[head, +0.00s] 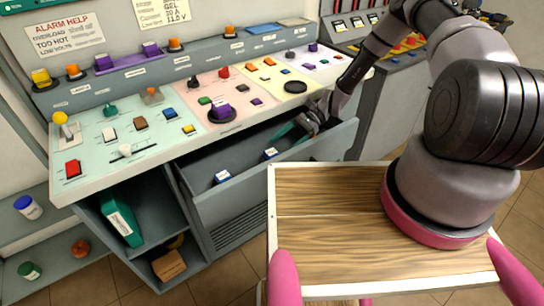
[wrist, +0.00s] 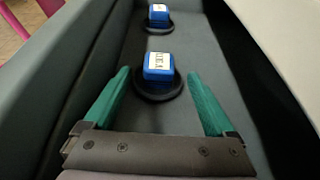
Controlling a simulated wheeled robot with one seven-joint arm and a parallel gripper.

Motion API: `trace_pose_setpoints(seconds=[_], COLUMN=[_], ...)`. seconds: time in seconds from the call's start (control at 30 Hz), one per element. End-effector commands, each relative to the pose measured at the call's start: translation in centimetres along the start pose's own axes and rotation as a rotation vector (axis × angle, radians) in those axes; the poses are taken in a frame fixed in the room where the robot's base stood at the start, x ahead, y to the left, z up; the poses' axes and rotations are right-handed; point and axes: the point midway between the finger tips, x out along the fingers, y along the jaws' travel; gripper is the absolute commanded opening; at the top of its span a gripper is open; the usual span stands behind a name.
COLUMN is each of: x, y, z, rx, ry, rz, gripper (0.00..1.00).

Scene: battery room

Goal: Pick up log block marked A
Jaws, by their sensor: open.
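A blue block (wrist: 158,66) with a white label that seems to read "LOG A" sits on a round black base in the open grey drawer (head: 240,184). In the wrist view it lies centred ahead, between and just beyond the tips of my gripper's (wrist: 158,78) two green fingers. The fingers are spread and hold nothing. A second labelled blue block (wrist: 158,14) stands farther along the drawer; its label is too small to read. The head view shows the nearer block (head: 270,153) and the farther one (head: 222,178). My gripper (head: 286,131) is low over the drawer's right end.
The drawer's walls rise close on both sides of my gripper. The control desk (head: 130,128) overhangs the drawer, with several switches and buttons on top. An open cubby (head: 150,225) holding a green binder (head: 121,219) is left of the drawer. A second console (head: 385,80) stands at right.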

Motion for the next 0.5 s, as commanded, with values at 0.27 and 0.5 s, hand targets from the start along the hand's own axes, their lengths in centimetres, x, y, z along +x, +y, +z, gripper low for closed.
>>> trace_pose_setpoints(seconds=[0.27,0.5], x=[3.1,5.6], y=[0.2,0.2], z=[-0.1,-0.1], rx=[0.001,0.0], ry=[-0.002,0.0], rz=[0.003,0.001], gripper=[0.9,0.9])
